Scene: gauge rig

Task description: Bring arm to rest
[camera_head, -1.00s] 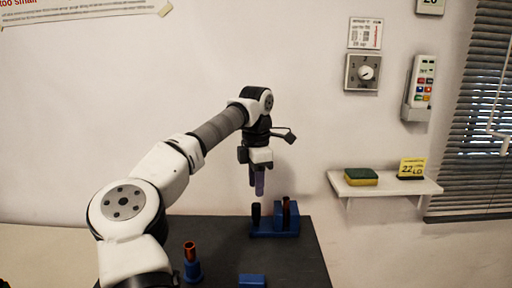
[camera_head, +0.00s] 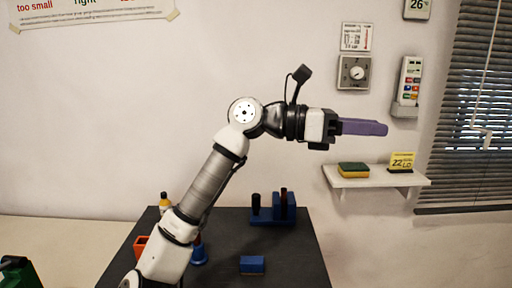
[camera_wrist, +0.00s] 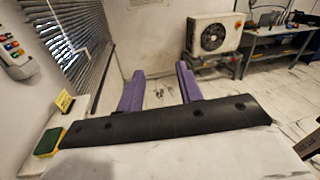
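My arm is raised above the dark table (camera_head: 285,272), and my gripper (camera_head: 384,128) points level to the right, in front of the wall and above the small shelf. In the wrist view my gripper (camera_wrist: 159,70) shows two purple fingers spread apart, with nothing between them. In the head view the fingers overlap, so the gap is hidden there. A blue stand (camera_head: 272,213) with a dark tube and a reddish tube stands on the table, well below the gripper.
A white shelf (camera_head: 400,181) holds a sponge (camera_head: 353,169) and a yellow card (camera_head: 402,161). A blue block (camera_head: 252,264) and an orange container (camera_head: 140,246) sit on the table. A dial (camera_head: 353,72) and a keypad device (camera_head: 408,87) hang on the wall; a window blind (camera_head: 475,120) is at right.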

